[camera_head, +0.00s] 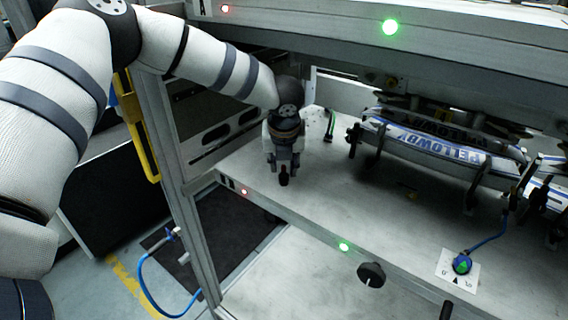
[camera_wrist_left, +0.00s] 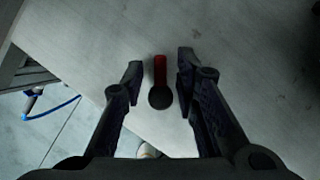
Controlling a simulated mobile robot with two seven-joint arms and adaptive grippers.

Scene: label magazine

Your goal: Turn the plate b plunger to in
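My left gripper (camera_head: 283,178) points down over the left part of the shelf plate (camera_head: 330,205) in the head view. In the left wrist view, my left gripper (camera_wrist_left: 160,75) is open, with one finger on each side of a plunger that has a round black knob (camera_wrist_left: 160,97) and a red stem (camera_wrist_left: 160,70). The fingers appear apart from it. In the head view the gripper largely hides this plunger. A separate black round knob (camera_head: 371,274) is on the plate's front edge. My right gripper is not in view.
Blue-and-white label strips (camera_head: 440,150) lie in black holders at the back. A metal post (camera_head: 180,190) stands left of the gripper. The plate's middle is mostly clear.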

